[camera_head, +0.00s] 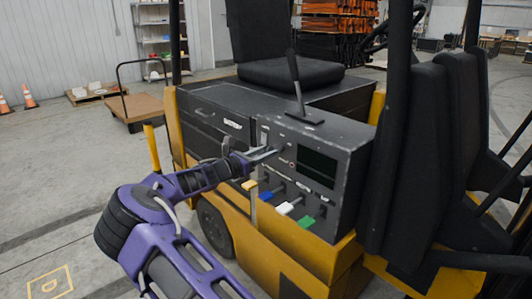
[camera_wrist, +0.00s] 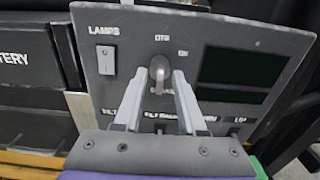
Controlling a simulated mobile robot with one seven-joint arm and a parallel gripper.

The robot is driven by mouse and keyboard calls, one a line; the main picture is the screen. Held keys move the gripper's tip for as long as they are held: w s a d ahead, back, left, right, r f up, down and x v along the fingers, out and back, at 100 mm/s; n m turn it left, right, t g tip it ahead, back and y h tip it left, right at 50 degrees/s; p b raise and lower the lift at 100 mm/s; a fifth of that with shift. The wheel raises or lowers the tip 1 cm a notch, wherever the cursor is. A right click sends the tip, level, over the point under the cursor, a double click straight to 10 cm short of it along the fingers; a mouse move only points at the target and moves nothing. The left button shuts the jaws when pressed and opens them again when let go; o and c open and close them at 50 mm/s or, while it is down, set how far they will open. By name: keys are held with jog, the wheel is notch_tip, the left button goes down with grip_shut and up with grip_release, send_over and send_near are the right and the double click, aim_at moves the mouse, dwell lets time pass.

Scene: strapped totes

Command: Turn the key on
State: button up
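The key (camera_wrist: 158,68) is a grey rounded piece on the dark control panel (camera_wrist: 128,50), below small labels, one of which reads like ON. Its narrow lower part points down in the wrist view. My gripper (camera_wrist: 162,78) has its two fingers spread apart on either side of the key. The fingertips are close to the key's sides, and I cannot tell whether they touch it. In the head view my gripper (camera_head: 272,152) reaches the left part of the panel face, where the fingers hide most of the key.
A LAMPS rocker switch (camera_wrist: 106,58) is left of the key and a dark screen (camera_wrist: 238,72) right. Blue (camera_head: 266,196), white (camera_head: 288,208) and green (camera_head: 306,221) handles stick out below.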

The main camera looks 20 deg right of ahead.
grip_shut()
dwell(0.3)
jog(key=shift+f+m+b, duration=0.1)
jog(key=shift+m+b, duration=0.2)
jog(key=shift+s+d+m+b, duration=0.1)
jog(key=shift+s+m+b, duration=0.05)
jog(key=shift+m+b, duration=5.2)
jog(key=shift+m, duration=0.45)
